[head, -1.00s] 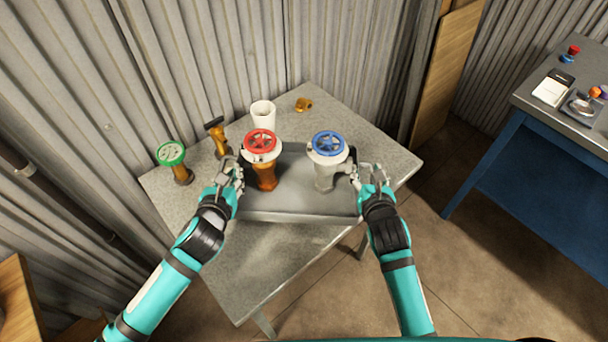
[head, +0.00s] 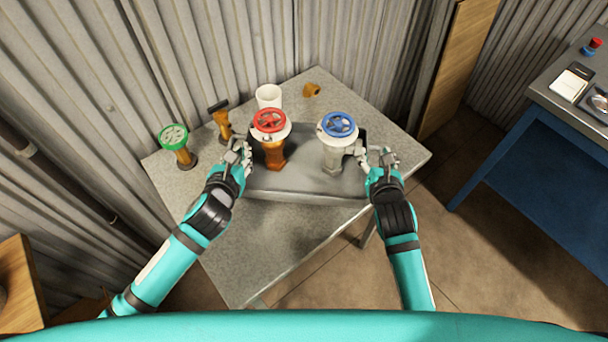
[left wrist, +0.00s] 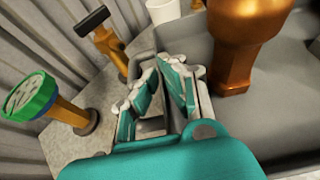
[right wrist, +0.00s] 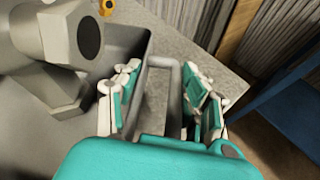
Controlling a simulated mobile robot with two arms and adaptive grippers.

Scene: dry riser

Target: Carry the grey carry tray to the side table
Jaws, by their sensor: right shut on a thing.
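The grey carry tray (head: 300,189) sits on a grey metal table (head: 235,245). A brown valve with a red handwheel (head: 269,121) and a pale grey valve with a blue handwheel (head: 339,125) stand upright in it. My right gripper (head: 377,158) is shut on the tray's right handle, which also shows in the right wrist view (right wrist: 163,62). My left gripper (head: 238,152) is at the tray's left end, around its handle. Its fingers, in the left wrist view (left wrist: 163,80), stand close together, but whether they grip the handle cannot be seen.
Left of the tray stand a green-wheeled valve (head: 174,138) and an orange part with a black handle (head: 221,122). A white cup (head: 268,95) and a small orange fitting (head: 311,89) are behind it. A blue-framed table (head: 535,170) with small items stands at the right across open floor.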

